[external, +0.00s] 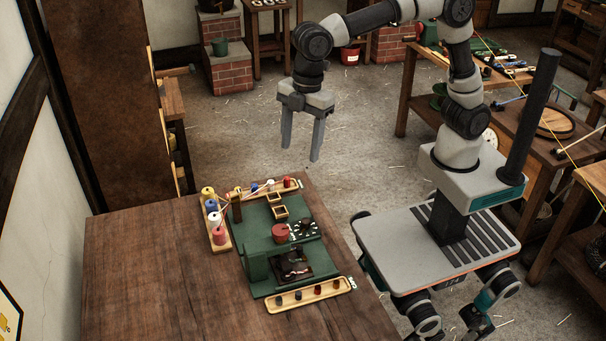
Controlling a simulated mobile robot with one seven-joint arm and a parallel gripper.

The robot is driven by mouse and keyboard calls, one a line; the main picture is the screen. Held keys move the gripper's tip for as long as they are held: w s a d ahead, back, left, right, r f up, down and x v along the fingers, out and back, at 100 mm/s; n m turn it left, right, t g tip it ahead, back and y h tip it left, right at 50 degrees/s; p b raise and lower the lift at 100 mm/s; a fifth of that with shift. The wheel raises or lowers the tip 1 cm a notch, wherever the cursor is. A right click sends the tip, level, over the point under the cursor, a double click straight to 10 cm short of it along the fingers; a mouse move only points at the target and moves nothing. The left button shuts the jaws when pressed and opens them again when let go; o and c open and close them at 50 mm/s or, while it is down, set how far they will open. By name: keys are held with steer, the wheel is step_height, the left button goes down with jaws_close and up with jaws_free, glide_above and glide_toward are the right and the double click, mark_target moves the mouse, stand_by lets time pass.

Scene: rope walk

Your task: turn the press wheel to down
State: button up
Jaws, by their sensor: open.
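A red round piece (281,232), which may be the press wheel, sits on the dark green board (256,229) on the wooden table. It is too small here to tell which way it is turned. A green block (257,264) and a dark recessed plate (292,267) are just in front of it. My gripper (300,151) is open and empty, fingers pointing down. It hangs in the air above and beyond the board's far end, apart from everything on the table.
A wooden rack of coloured spools (214,222) stands at the board's left. A tray with small pegs (309,295) lies at its near edge, another tray (268,188) at its far edge. The table's left part (140,260) is bare.

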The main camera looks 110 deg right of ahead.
steer(key=n+g, duration=0.1)
steer(key=n, duration=0.1)
glide_above(280, 230)
step_height(280, 230, down, 7)
step_height(280, 230, down, 17)
steer(key=shift+s+f, duration=0.1)
steer(key=shift+f, duration=0.05)
steer(key=shift+c, duration=0.4)
steer(key=c, duration=1)
